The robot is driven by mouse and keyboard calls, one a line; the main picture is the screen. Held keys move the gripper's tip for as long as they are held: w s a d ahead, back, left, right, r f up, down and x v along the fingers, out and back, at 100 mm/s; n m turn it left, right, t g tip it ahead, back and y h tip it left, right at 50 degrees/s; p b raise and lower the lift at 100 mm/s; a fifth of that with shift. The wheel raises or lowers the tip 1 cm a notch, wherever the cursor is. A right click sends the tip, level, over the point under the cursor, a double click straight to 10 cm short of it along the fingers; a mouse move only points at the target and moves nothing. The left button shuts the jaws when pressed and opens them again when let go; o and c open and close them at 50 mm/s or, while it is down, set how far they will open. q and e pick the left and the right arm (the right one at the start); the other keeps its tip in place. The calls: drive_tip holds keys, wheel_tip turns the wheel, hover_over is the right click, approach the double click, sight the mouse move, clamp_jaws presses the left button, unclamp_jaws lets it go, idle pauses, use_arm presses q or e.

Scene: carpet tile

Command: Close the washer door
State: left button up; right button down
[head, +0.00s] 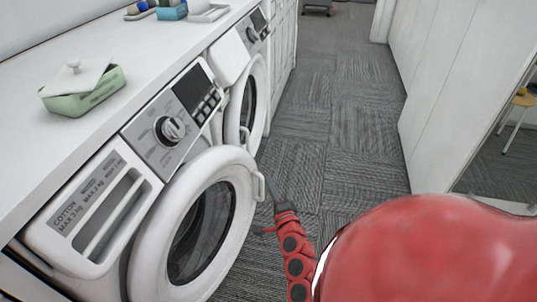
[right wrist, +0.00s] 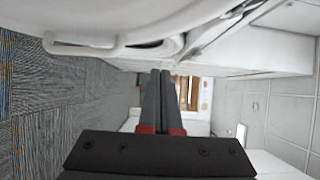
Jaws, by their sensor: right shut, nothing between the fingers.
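The near washer (head: 150,165) stands at the left under the white counter. Its round white door (head: 208,222) with dark glass stands out from the front and looks partly open. The door handle (head: 259,186) is on the door's right edge. My right gripper (head: 268,182) is just right of the handle, small and partly hard to make out. In the right wrist view its dark fingers (right wrist: 160,74) are together with nothing between them. The white door rim and handle (right wrist: 82,46) fill the top of that view. I cannot tell whether the fingers touch the door. My left gripper is out of view.
A second washer (head: 246,90) stands beyond the near one. The white counter (head: 130,48) carries a green dish with a white lid (head: 82,88). White panels (head: 440,75) line the right side. The grey carpet aisle (head: 340,120) between is clear.

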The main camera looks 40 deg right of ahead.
drive_tip(key=w, duration=0.7)
drive_tip(key=w+d, duration=0.1)
drive_tip(key=w, duration=0.2)
drive_tip(key=shift+w+d+f+p, duration=0.1)
drive_tip(key=shift+w+p, duration=0.05)
drive_tip(key=shift+p, duration=0.2)
